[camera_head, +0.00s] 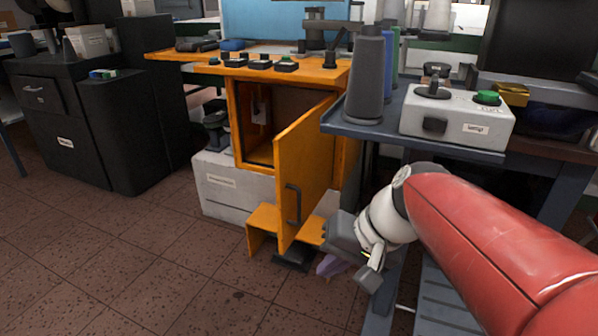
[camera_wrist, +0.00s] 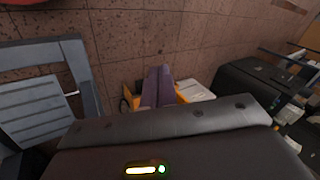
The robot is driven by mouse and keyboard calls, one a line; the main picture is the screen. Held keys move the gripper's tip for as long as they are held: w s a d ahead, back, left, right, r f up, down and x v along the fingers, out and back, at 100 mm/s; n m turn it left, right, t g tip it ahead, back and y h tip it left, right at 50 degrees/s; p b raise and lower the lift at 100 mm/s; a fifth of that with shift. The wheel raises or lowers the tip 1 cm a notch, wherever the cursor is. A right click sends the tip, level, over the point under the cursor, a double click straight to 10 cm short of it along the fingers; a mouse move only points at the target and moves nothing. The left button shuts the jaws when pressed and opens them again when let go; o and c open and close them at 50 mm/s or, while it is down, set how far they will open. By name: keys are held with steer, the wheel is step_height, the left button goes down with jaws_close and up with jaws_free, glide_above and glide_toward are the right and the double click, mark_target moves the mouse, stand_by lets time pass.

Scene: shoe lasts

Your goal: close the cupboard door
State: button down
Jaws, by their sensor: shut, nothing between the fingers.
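The orange cupboard (camera_head: 236,130) stands in the middle of the head view. Its door (camera_head: 302,165) is swung wide open toward the camera, showing the dark inside. A dark bar handle (camera_head: 293,204) is on the door's face near its free edge. My gripper (camera_head: 328,268) is low, just right of the door's lower free edge; part of it is hidden, and I cannot tell whether it touches the door. In the wrist view, the purple fingers (camera_wrist: 158,86) are together and empty, with orange parts of the cupboard (camera_wrist: 183,96) showing beyond them.
A blue-grey table (camera_head: 455,145) with a grey control box (camera_head: 457,118) and cones stands right of the door, above my gripper. Black cabinets (camera_head: 120,130) stand at the left. The tiled floor (camera_head: 140,250) in front and left of the door is clear.

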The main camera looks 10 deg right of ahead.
steer(key=w+d+m+t+y+b, duration=0.1)
steer(key=w+m+y+b, duration=0.1)
steer(key=w+y, duration=0.65)
steer(key=m+t+y+b, duration=0.1)
steer(key=m+t+b, duration=0.1)
steer(key=t, duration=0.3)
glide_toward(286, 157)
steer(key=x, duration=0.7)
steer(key=shift+s, duration=0.15)
steer(key=shift+a+t, duration=0.1)
steer(key=shift+t, duration=0.2)
